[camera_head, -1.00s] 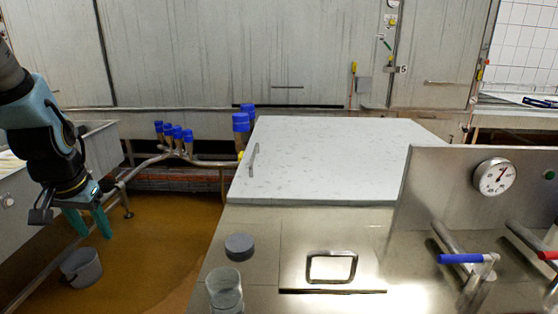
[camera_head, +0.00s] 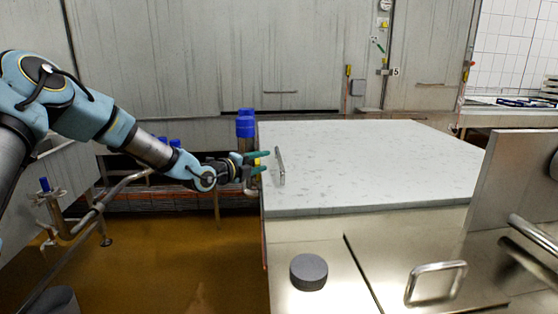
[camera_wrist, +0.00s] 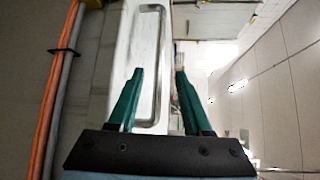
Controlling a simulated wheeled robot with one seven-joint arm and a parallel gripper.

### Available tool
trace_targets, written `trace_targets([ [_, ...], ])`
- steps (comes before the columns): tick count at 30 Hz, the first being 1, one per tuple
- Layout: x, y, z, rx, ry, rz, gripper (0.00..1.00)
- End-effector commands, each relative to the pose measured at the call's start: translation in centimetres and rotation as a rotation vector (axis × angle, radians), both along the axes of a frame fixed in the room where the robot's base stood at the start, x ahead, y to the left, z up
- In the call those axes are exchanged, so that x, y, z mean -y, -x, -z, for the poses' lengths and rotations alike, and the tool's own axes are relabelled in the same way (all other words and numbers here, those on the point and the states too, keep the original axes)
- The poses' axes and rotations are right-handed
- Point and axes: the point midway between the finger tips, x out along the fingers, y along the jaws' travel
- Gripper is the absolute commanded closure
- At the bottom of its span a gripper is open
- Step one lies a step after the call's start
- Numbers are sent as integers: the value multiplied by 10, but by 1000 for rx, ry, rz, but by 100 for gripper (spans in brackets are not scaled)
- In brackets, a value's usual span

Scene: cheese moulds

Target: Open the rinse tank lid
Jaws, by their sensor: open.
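A large white marbled lid (camera_head: 370,160) lies flat and shut on the tank. Its steel bar handle (camera_head: 281,166) stands near its left edge. My gripper (camera_head: 264,161) comes in from the left, with green fingers open and empty, just short of the handle. In the wrist view, the handle (camera_wrist: 163,50) shows as a long loop ahead of my gripper (camera_wrist: 159,72). The white lid (camera_wrist: 120,45) also fills part of that view.
A steel plate with its own handle (camera_head: 437,283) and a grey round puck (camera_head: 309,271) are in front of the white lid. A steel panel (camera_head: 519,190) stands at right. Blue-capped fittings (camera_head: 245,125) stand behind my gripper. A pipe (camera_head: 120,190) runs below my arm.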

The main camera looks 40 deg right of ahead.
Motion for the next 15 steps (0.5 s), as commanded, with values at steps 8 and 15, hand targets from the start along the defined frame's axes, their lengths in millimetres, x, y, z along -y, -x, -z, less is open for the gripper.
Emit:
trace_targets([
  [8,52,-5,7,-5,-1,0,50],
  [15,81,-8,12,-5,-3,0,50],
])
